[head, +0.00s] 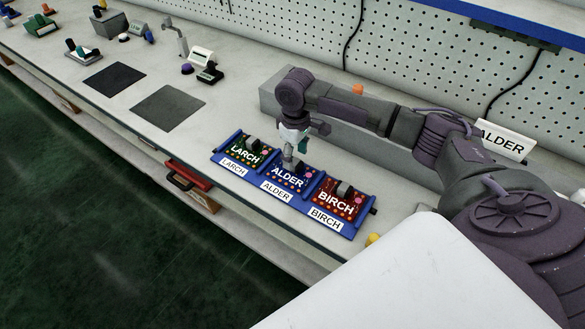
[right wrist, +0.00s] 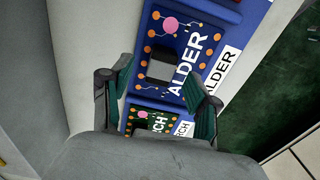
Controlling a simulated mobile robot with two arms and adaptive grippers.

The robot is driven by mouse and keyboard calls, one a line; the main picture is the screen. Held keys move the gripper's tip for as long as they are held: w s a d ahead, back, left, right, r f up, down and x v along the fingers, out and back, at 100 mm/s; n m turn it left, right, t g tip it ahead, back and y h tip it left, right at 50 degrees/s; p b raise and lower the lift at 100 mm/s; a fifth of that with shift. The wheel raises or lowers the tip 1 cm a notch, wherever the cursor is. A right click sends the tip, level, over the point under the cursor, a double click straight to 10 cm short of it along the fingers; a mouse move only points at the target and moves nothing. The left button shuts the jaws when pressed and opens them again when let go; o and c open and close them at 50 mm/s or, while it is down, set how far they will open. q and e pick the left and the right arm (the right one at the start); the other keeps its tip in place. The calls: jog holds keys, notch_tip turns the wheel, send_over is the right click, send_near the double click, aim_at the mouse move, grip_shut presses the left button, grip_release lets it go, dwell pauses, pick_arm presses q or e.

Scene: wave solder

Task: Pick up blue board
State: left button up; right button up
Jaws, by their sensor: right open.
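The blue board (head: 290,176), lettered ALDER, sits in the middle slot of a blue rack (head: 226,158) on the bench. It also shows in the right wrist view (right wrist: 188,28), with a dark block on it. The green LARCH board (head: 245,150) is to its left and the red BIRCH board (head: 338,197) to its right. My right gripper (head: 296,160) is above the blue board's back part. In the right wrist view its two green-padded fingers (right wrist: 163,100) are apart, with nothing held between them. My left gripper is not in view.
A grey block (head: 350,145) stands behind the rack, with a white ALDER sign (head: 503,140) farther right. Two dark mats (head: 167,107) lie left of the rack. A red drawer (head: 188,174) juts from the bench front. Tools stand at the far left.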

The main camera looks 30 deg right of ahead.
aim_at(295, 162)
jog(key=shift+f, duration=1.6)
jog(key=shift+c, duration=0.3)
grip_shut()
